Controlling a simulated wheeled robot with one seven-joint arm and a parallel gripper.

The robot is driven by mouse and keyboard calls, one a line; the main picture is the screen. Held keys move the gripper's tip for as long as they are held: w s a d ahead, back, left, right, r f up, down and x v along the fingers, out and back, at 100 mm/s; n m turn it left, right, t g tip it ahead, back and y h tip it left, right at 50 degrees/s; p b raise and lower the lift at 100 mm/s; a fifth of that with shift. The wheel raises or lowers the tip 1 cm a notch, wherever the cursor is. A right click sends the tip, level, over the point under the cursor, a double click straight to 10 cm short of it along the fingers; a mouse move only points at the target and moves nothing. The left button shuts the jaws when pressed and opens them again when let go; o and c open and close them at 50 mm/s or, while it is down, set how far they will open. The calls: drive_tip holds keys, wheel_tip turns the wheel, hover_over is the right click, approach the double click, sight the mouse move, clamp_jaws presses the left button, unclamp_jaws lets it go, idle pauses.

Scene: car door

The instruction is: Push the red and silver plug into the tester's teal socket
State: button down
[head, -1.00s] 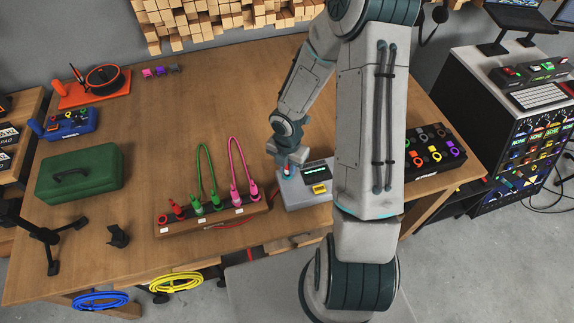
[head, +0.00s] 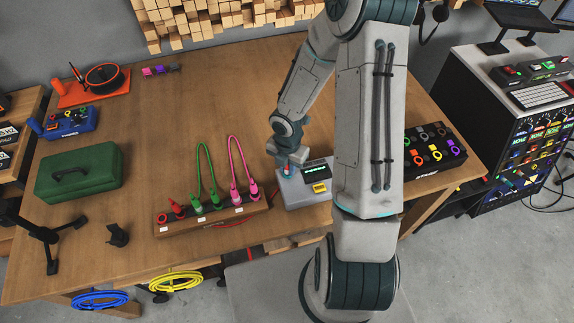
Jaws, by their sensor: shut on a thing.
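The tester (head: 305,193) is a grey box on the table with a dark display and a yellow part on top. My gripper (head: 287,166) is over its left back part, pointing down. It is shut on the red and silver plug (head: 286,170), of which only a small red bit shows between the fingers. A small teal patch, the socket (head: 288,175), shows right below the plug. The fingers and plug hide most of the socket. I cannot tell how deep the plug sits in it.
A wooden rack (head: 215,221) with red, green and pink plugs and looped cables stands left of the tester. A black box with colored rings (head: 432,150) is to the right.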

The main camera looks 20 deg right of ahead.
drive_tip(key=shift+f, duration=0.3)
drive_tip(key=c, duration=1.2)
unclamp_jaws()
drive_tip(key=shift+c, duration=0.2)
drive_tip(key=shift+r, duration=0.15)
wheel_tip(320, 180, up, 14)
drive_tip(key=p, duration=0.2)
drive_tip(key=shift+p, duration=0.4)
